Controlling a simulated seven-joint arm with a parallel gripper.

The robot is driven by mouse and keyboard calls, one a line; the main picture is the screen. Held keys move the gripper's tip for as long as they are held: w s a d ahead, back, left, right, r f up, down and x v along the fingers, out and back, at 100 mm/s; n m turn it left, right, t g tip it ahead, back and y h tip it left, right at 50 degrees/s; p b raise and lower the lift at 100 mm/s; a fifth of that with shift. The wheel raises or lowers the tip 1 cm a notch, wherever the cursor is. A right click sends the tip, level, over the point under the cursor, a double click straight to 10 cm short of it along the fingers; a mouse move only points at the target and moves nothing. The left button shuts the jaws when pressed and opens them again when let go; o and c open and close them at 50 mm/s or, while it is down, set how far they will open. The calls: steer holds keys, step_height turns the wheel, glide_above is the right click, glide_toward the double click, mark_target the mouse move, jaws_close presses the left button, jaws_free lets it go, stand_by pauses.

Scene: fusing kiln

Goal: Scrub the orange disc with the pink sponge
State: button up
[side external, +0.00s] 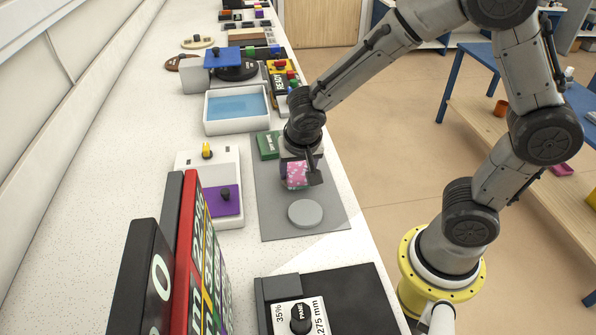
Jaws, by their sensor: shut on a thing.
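A pink sponge (297,174) with pale speckles is between the fingers of my gripper (301,172), which is shut on it. The sponge is over the far half of a grey mat (272,222); I cannot tell whether it touches the mat. A round disc (305,213) lies flat on the near part of the mat, and it looks light grey, not orange. The sponge is beyond the disc and apart from it. I see no orange disc in this view.
A green box (268,145) stands at the mat's far left corner. Beyond it is a white tray (209,113) with a blue inside. A white panel (228,161) with a purple plate lies left. Upright books (190,240) and a black device (345,295) are near. The counter's right edge is close.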

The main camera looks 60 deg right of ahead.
steer(key=shift+w+d, duration=0.95)
steer(key=shift+d, duration=0.1)
steer(key=shift+s+a, duration=1.45)
steer(key=shift+a, duration=0.05)
steer(key=shift+w+d, duration=1.45)
steer(key=shift+w, duration=0.05)
steer(key=shift+s+a, duration=1.5)
steer(key=shift+w+d, duration=1.5)
steer(key=shift+d, duration=0.05)
steer(key=shift+r, duration=3.5)
